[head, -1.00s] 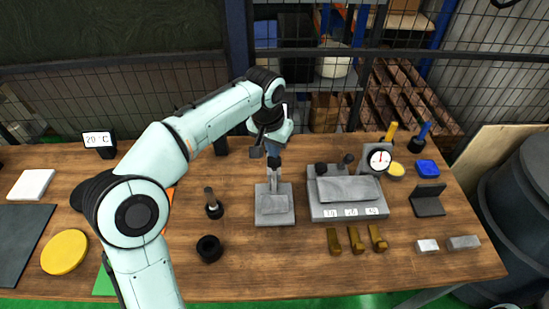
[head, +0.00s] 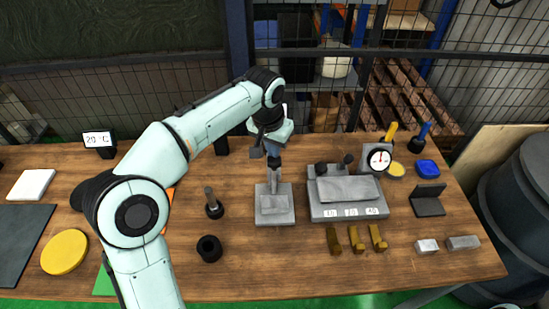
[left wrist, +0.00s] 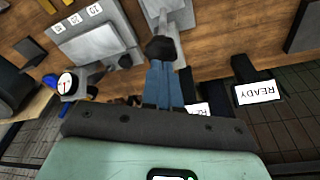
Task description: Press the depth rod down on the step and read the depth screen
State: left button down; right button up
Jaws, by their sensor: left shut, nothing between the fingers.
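The depth stand has a grey stepped base (head: 275,214) with an upright part near the middle of the table. A black knob (left wrist: 160,48) tops the upright part, as the left wrist view shows. My left gripper (left wrist: 160,66) is shut and empty, with its blue fingers right at the knob; I cannot tell whether they touch it. In the head view my left gripper (head: 274,151) is above the stand. A screen (left wrist: 257,93) reading READY shows in the left wrist view. A second screen (left wrist: 197,109) is mostly hidden behind my gripper. My right gripper is out of view.
A grey block holder (head: 347,211) with number labels and a dial gauge (head: 379,159) stand right of the stand. Several brass pieces (head: 356,240) lie in front. A black ring (head: 209,248) and a dark post (head: 213,207) are at left. A 20 °C display (head: 97,139) stands at back left.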

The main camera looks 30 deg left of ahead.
aim_at(273, 161)
pick_arm(q)
jog(key=shift+f+b, duration=1.6)
jog(key=shift+f, duration=1.7)
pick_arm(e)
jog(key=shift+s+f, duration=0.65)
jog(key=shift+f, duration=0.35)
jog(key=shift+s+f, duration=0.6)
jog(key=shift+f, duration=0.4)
pick_arm(q)
jog(key=shift+r, duration=0.15)
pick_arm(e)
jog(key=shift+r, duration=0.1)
pick_arm(q)
notch_tip(273, 161, up, 6)
jog(key=p, duration=0.3)
jog(key=shift+w+p, duration=0.1)
jog(key=shift+p, duration=0.3)
jog(key=shift+r+p, duration=1)
jog(key=shift+r, duration=0.5)
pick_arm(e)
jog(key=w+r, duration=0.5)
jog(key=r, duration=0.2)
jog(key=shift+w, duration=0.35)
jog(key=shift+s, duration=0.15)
pick_arm(q)
jog(key=shift+f, duration=0.1)
